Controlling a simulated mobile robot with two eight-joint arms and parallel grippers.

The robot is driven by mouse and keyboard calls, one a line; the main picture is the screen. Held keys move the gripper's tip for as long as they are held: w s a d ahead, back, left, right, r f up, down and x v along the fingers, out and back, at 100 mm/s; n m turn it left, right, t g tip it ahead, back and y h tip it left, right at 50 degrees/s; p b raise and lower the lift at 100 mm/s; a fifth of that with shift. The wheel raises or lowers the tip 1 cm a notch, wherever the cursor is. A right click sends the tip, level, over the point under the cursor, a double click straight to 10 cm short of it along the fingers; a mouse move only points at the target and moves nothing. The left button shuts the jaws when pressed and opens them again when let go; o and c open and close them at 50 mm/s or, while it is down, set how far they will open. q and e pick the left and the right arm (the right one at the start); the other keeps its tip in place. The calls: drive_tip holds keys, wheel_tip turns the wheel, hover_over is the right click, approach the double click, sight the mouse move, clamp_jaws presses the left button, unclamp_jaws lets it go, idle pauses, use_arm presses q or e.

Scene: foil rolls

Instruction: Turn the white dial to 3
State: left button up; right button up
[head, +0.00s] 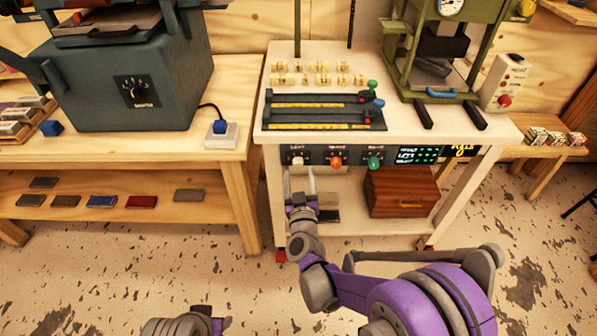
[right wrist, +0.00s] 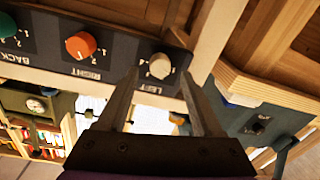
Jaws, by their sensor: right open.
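The white dial (head: 297,160) is the leftmost of three dials on the dark panel along the front of the white workbench, under the label LEFT. It shows larger in the right wrist view (right wrist: 160,66), where the panel appears upside down; I cannot read its exact setting. My right gripper (head: 300,178) is open just below and in front of the panel. In the right wrist view its fingers (right wrist: 159,80) point at the white dial, one on either side, with nothing held. Contact with the dial cannot be made out. My left gripper is not in view.
An orange dial (head: 336,162) and a green dial (head: 375,163) sit to the right on the same panel, followed by a lit display (head: 418,155). A wooden box (head: 400,192) stands on the shelf below. Slides with coloured knobs lie on the benchtop (head: 268,130).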

sight(298, 163)
drive_tip(key=shift+w, duration=1.2)
clamp_jaws()
